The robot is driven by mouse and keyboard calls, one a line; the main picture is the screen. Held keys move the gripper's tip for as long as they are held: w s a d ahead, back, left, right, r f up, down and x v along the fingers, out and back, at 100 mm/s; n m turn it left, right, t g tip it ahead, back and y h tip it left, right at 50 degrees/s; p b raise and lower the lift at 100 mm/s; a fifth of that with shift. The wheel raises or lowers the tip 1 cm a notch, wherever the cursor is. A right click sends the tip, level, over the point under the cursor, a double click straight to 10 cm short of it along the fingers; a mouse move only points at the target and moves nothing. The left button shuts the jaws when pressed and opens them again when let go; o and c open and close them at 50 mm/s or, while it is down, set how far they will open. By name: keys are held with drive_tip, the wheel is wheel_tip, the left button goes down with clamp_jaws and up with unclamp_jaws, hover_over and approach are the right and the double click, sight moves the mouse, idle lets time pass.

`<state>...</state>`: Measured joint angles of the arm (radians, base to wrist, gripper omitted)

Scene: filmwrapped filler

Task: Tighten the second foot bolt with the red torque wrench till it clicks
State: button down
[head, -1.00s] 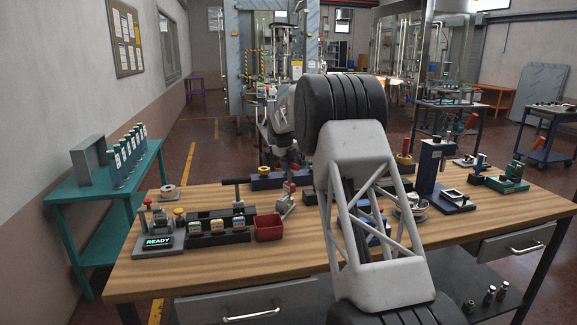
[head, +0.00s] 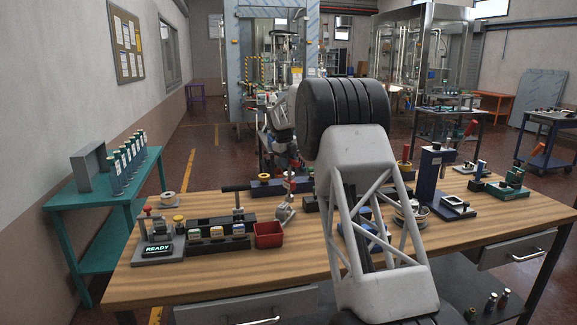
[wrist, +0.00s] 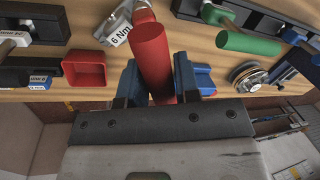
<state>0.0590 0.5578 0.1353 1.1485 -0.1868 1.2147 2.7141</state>
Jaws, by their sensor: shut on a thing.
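The red torque wrench shows in the wrist view as a thick red cylindrical handle (wrist: 152,50). The blue fingertips of my gripper (wrist: 157,80) are on either side of it, shut on it. A pale tag marked "6 Nm" (wrist: 116,34) sits beside the handle's far end, above the bench. In the head view my gripper is small and partly lost against the bench clutter, with a pale tag (head: 285,212) low near it. The wrench's working end is not clear. I cannot pick out the second foot bolt in either view.
A red bin (head: 268,234) stands left of the wrench on the wooden bench (head: 200,285). Further left are a black rack (head: 218,242) and a unit reading READY (head: 158,249). A green-handled tool (wrist: 245,42) lies to the right. Blue presses and coiled parts crowd the right side.

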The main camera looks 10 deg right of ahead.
drive_tip(key=shift+r, duration=0.8)
drive_tip(key=shift+n, duration=0.4)
drive_tip(key=shift+n+t, duration=0.4)
drive_tip(key=shift+n, duration=1.2)
drive_tip(key=shift+n, duration=0.3)
drive_tip(key=shift+n+y, duration=0.3)
drive_tip(key=shift+n, duration=1.5)
drive_tip(key=shift+y, duration=0.3)
drive_tip(key=shift+n+t+y, duration=0.3)
drive_tip(key=shift+n, duration=1.6)
